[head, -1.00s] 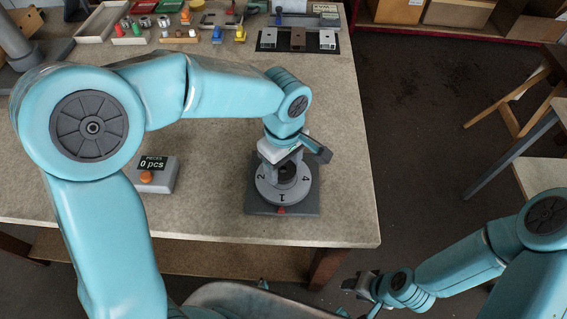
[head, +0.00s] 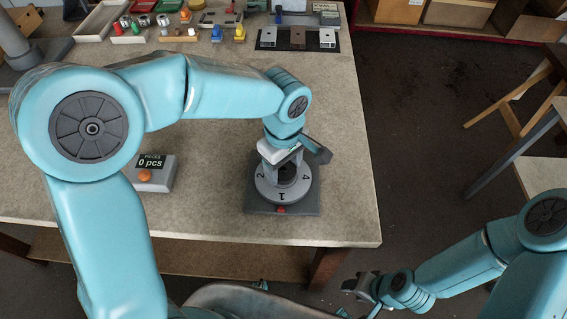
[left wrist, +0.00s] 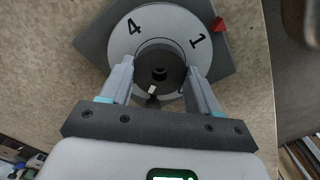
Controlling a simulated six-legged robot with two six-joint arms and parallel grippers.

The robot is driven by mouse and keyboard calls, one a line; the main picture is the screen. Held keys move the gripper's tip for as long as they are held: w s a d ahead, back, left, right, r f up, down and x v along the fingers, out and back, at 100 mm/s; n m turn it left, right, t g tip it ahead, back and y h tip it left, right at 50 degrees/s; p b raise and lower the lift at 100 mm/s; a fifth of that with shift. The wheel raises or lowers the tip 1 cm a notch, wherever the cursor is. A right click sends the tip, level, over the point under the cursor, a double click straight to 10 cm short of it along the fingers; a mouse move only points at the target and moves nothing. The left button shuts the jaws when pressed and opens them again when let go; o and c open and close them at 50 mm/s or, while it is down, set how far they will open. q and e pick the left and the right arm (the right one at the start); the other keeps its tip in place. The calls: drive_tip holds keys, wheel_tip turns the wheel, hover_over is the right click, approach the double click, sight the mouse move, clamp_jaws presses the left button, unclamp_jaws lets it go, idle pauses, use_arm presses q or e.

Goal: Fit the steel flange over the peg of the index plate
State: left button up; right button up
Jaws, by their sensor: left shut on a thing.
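The index plate is a light grey disc (head: 281,190) with black numbers on a dark square base (head: 252,205), near the table's front right. My left gripper (head: 287,167) points down over its middle. In the left wrist view the index plate (left wrist: 181,22) shows the numbers 4 and 1.
A counter box (head: 153,175) reading 0 pcs stands left of the plate. A dark mat (head: 298,46) with blocks, trays and several small coloured parts are at the back. The table (head: 220,215) is clear between box and plate. A red marker (left wrist: 219,25) sits at the disc's edge.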

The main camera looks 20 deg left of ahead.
use_arm(q)
drive_tip(key=shift+f+b, duration=0.55)
drive_tip(key=shift+f, duration=0.05)
drive_tip(key=o, duration=1.5)
drive_tip(key=shift+c, duration=0.2)
drive_tip(key=shift+r, duration=0.1)
